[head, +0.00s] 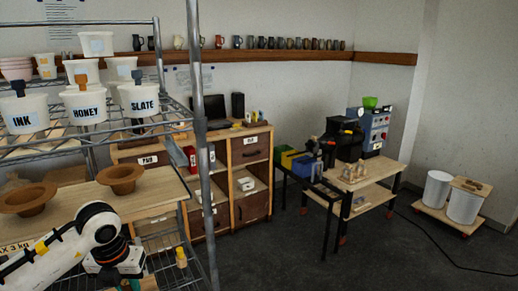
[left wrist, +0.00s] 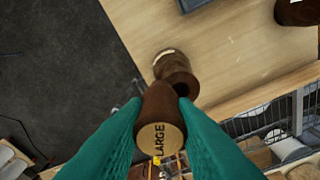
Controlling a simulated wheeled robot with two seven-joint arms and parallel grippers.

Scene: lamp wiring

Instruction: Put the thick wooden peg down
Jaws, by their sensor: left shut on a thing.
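In the left wrist view my left gripper (left wrist: 162,105) has its two teal fingers shut on a dark brown wooden peg (left wrist: 153,108). The peg's pale round end reads LARGE and faces the camera. Another brown rounded piece (left wrist: 178,72) shows just beyond it, over the pale wooden board (left wrist: 215,35); I cannot tell whether the two touch. In the head view my left arm comes in at the lower left, and its gripper (head: 128,286) is cut off by the bottom edge, so the held peg is hidden there. My right gripper is not in view.
A wire rack with labelled tubs (head: 85,104) stands at left. Its wooden shelf (head: 95,195) holds two brown bowls (head: 121,178) and carries a MAX 3 kg mark. A rack post (head: 200,130) rises beside it. Farther back are a cabinet (head: 247,150) and workbench (head: 372,170).

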